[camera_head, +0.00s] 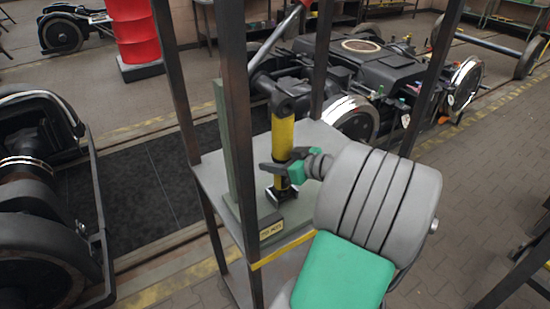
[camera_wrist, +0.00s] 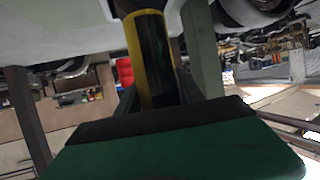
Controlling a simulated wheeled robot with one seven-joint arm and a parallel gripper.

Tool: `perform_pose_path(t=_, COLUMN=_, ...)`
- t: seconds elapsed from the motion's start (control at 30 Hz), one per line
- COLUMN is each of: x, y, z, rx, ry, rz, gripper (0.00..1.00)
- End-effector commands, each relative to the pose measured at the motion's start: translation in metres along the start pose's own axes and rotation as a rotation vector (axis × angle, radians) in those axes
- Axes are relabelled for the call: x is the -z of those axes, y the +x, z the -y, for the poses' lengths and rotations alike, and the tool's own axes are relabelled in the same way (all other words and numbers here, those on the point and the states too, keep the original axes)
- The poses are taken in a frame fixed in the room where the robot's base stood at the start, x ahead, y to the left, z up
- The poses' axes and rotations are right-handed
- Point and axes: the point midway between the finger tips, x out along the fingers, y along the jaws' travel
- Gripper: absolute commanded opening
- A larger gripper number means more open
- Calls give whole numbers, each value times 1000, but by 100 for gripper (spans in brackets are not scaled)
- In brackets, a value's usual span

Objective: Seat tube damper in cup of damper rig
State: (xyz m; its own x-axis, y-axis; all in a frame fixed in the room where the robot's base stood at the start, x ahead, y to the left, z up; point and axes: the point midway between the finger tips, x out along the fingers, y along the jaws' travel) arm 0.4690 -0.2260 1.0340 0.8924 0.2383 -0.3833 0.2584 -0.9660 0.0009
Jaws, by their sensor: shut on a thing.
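The tube damper, a yellow tube with a dark band (camera_head: 283,135), stands about upright at the damper rig (camera_head: 233,160), a grey-green post and base on a grey stand. My gripper (camera_head: 283,172) is shut around the tube's lower part. A black cup-like piece (camera_head: 282,193) is at the tube's lower end; I cannot tell whether the tube is fully inside it. A black fitting (camera_head: 285,98) is at the top end, near a lever. In the wrist view the tube (camera_wrist: 150,60) runs between my gripper's fingers (camera_wrist: 156,95), toward a dark ring at the top edge.
Dark upright posts (camera_head: 238,110) of the stand frame the rig closely. A yellow-edged shelf (camera_head: 207,172) lies under it. A bogie (camera_head: 370,65) stands behind, another bogie (camera_head: 40,220) at left, and a red drum (camera_head: 133,32) at the back. Paved floor is free at right.

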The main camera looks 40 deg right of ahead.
Motion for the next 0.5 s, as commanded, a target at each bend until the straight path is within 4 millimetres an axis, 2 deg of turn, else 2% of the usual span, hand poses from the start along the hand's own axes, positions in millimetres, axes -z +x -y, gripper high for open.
perform_pose_path(t=0.1, x=-1, y=1, z=0, rx=-1, ry=-4, rz=-4, gripper=0)
perform_pose_path(t=0.13, x=-3, y=1, z=0, rx=0, ry=0, rz=0, gripper=46)
perform_pose_path(t=0.37, x=-2, y=1, z=0, rx=0, ry=1, rz=0, gripper=65)
perform_pose_path(t=0.5, x=-2, y=1, z=0, rx=0, ry=1, rz=0, gripper=67)
